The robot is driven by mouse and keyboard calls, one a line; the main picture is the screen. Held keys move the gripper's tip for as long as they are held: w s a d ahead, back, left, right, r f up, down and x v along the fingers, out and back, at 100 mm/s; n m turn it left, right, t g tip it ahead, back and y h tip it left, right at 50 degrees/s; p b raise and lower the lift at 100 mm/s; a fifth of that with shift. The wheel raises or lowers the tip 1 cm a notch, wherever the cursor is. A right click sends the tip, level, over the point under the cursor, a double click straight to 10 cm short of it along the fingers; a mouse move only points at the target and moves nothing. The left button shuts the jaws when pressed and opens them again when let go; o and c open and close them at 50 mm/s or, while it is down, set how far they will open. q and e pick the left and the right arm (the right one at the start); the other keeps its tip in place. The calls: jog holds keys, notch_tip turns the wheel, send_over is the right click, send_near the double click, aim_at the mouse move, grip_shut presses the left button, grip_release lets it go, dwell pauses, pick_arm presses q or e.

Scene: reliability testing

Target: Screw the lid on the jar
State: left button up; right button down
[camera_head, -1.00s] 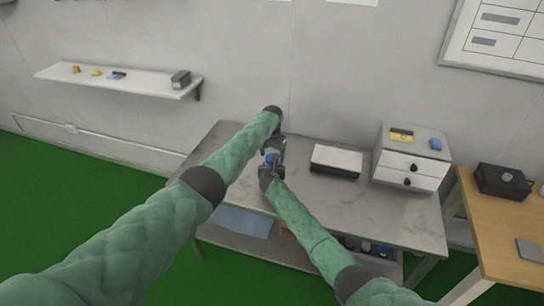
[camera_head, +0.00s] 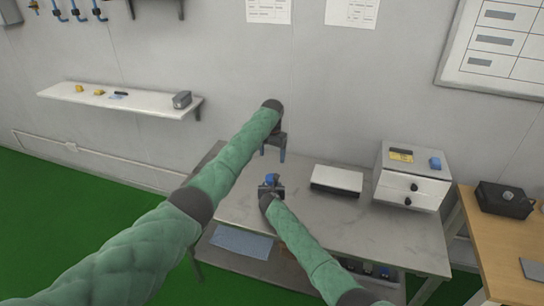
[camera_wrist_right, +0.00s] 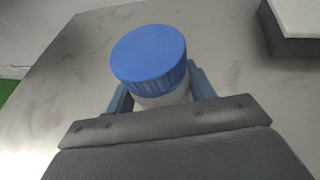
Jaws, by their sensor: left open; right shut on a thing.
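The jar (camera_wrist_right: 160,99) is whitish and stands between the fingers of my right gripper (camera_wrist_right: 160,92), which is shut on it. The blue lid (camera_wrist_right: 148,55) sits on top of the jar, with its ribbed side facing the right wrist camera. In the head view the blue lid (camera_head: 270,178) shows small above my right gripper (camera_head: 271,187), over the grey table. My left gripper (camera_head: 274,152) is open and empty, above and apart from the lid, with its fingers pointing down. The jar's lower part is hidden by my right gripper.
The grey table (camera_head: 370,230) has a white-topped box (camera_head: 337,180) right of the jar and a white drawer unit (camera_head: 411,176) farther right. A wooden table (camera_head: 510,240) stands at the right. A wall shelf (camera_head: 120,101) hangs at the left.

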jog(key=shift+c, duration=2.3)
grip_release()
jog(key=shift+s, duration=0.1)
jog(key=shift+b+v, duration=0.65)
jog(key=shift+v, duration=3.15)
